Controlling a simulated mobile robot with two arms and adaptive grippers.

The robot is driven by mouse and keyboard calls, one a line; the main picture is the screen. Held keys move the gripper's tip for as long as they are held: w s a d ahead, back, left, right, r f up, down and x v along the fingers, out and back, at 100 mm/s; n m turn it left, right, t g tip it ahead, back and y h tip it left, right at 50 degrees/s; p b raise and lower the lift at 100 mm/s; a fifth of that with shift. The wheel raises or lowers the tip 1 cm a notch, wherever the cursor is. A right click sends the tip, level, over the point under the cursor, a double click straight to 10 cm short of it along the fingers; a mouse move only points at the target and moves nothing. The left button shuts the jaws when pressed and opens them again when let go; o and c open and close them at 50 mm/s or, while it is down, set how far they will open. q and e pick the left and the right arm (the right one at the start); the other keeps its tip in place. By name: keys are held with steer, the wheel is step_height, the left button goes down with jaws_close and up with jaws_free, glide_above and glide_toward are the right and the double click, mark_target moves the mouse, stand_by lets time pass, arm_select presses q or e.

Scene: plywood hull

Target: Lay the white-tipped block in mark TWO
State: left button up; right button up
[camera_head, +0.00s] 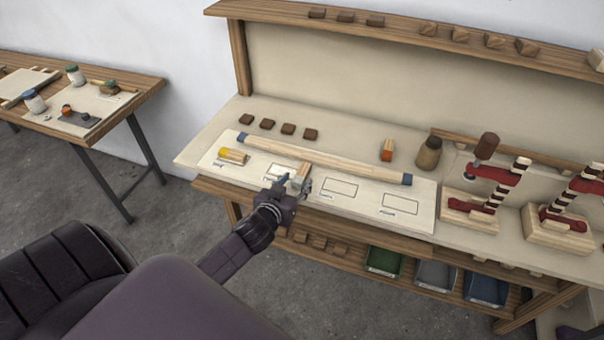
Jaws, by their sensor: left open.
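A pale wooden block (303,171), which looks like the white-tipped one, is at the fingers of my left gripper (293,184). The gripper is open around or beside the block; the fingers hide part of it, and I cannot tell if it touches the board. This is at the right side of the second outlined mark (275,170) from the left on the white board (360,213). The mark is partly hidden by the gripper, and its label is too small to read. My right gripper is not in view.
A yellow-tipped block (233,156) lies in the leftmost mark. A long blue-ended rod (330,160) lies behind the marks. Two marks (340,190) to the right are empty. An orange-tipped block (387,150), a brown jar (429,153) and red clamps (490,185) stand further right.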

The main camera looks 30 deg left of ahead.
mark_target(300, 176)
arm_select(q)
steer(key=x, duration=0.3)
steer(key=shift+a+p, duration=0.2)
steer(key=shift+p, duration=0.15)
steer(key=shift+w+a+f, duration=0.1)
steer(key=shift+w+f, duration=0.2)
steer(key=shift+w, duration=0.15)
steer(key=c, duration=0.5)
jaws_close()
steer(key=shift+r, duration=0.1)
